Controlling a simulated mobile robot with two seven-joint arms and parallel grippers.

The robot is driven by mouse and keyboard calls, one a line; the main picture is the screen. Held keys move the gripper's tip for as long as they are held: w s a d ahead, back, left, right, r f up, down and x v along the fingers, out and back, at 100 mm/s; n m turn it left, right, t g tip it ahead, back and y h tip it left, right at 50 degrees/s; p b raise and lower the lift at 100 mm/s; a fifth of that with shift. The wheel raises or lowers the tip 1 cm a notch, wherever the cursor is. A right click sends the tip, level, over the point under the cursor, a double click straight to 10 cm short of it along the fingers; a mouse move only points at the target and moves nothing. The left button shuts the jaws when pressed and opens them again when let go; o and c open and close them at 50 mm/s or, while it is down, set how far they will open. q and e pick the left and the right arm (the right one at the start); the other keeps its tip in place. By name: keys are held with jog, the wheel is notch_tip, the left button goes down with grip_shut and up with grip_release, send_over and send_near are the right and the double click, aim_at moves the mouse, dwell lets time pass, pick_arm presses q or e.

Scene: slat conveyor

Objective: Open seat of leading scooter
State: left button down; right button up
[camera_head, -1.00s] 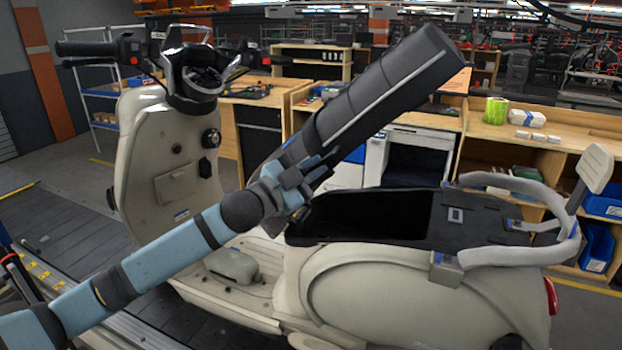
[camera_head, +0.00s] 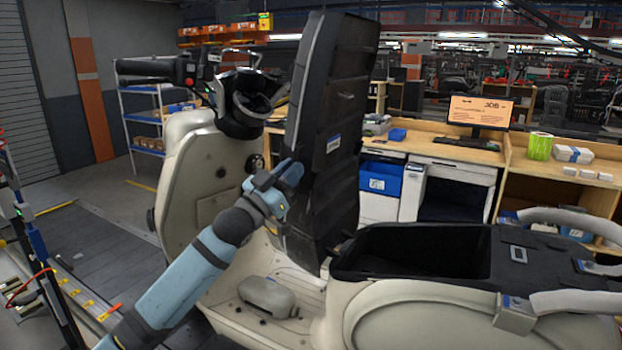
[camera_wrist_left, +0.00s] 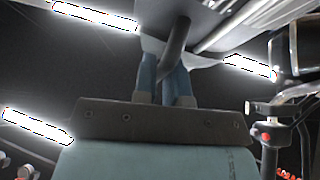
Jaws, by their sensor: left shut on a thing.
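The scooter (camera_head: 400,320) is cream, and its black seat (camera_head: 330,120) stands nearly upright, tipped forward toward the handlebar. The seat's underside faces the camera side and right. The dark storage opening (camera_head: 430,252) beneath it is uncovered. My left gripper (camera_head: 278,185) is at the seat's left edge, low down, and is shut on it. In the left wrist view the fingers (camera_wrist_left: 172,75) close around a dark bar-like part of the seat (camera_wrist_left: 190,18). The exact contact is partly hidden by the gripper. My right gripper is not in view.
The handlebar (camera_head: 150,68) and front shield (camera_head: 190,170) stand close left of the seat. Silver grab rails (camera_head: 570,218) are at the rear. Wooden workbenches (camera_head: 460,152) with a monitor (camera_head: 478,110) stand behind the scooter.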

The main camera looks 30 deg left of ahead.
pick_arm(q)
jog(key=shift+s+a+f+n+y, duration=0.15)
jog(key=shift+a+n+y, duration=0.25)
jog(key=shift+a+n, duration=0.55)
jog(key=shift+a+m, duration=0.2)
jog(key=shift+m, duration=0.05)
jog(key=c, duration=1.2)
grip_release()
jog(key=shift+d, duration=0.1)
jog(key=shift+f, duration=0.1)
jog(key=b+v, duration=0.1)
jog(key=v, duration=0.5)
jog(key=b+v, duration=0.2)
jog(key=v, duration=0.5)
jog(key=shift+s+f, duration=0.2)
jog(key=shift+f, duration=0.2)
